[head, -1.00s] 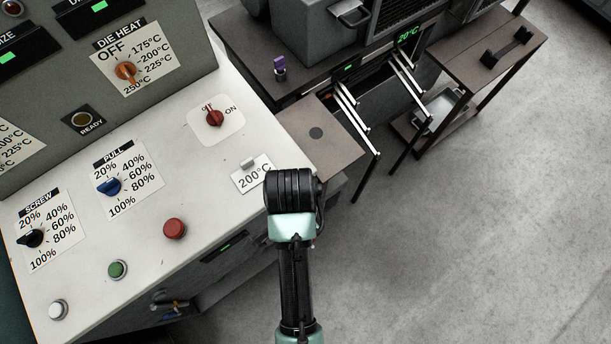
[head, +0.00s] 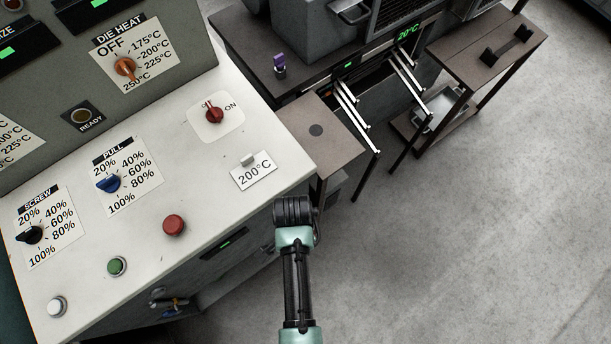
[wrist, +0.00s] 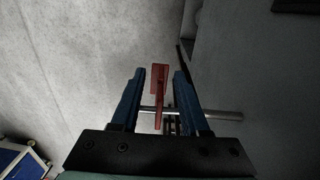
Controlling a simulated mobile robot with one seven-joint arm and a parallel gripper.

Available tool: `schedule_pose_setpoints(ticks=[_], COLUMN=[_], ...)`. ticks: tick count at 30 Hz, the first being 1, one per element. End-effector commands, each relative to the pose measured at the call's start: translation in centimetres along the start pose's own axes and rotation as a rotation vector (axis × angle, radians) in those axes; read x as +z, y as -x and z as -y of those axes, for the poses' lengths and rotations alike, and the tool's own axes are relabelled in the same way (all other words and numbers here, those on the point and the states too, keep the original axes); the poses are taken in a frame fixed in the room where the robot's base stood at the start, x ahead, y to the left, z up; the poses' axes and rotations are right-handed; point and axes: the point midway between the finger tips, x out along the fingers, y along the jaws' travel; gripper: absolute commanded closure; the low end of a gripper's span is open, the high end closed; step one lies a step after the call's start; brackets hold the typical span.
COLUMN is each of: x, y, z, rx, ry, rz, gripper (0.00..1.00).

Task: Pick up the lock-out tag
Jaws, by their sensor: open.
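A flat red piece (wrist: 159,77), which looks like the lock-out tag, shows in the wrist view between the blue fingers of my gripper (wrist: 160,74). In the head view my arm reaches down beside the console's right front corner. My fingers and the red piece are hidden there.
The white-topped console (head: 160,230) with knobs and buttons fills the head view's left. A small brown side table (head: 318,150) stands past its far corner, with a machine behind. Another brown stand (head: 480,60) is at upper right. Grey floor (head: 470,230) at right is clear.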

Motion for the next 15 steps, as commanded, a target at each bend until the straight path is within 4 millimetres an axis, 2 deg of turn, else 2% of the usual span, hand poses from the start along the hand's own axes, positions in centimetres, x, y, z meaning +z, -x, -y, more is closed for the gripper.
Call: schedule_pose_setpoints(ticks=[7, 13, 15], x=[-0.01, -0.01, -0.01], y=[-0.10, -0.08, -0.07], z=[0.01, 0.02, 0.02], rx=[0.000, 0.000, 0.000], ry=[0.000, 0.001, 0.001], rz=[0.000, 0.000, 0.000], gripper=[0.57, 0.93, 1.00])
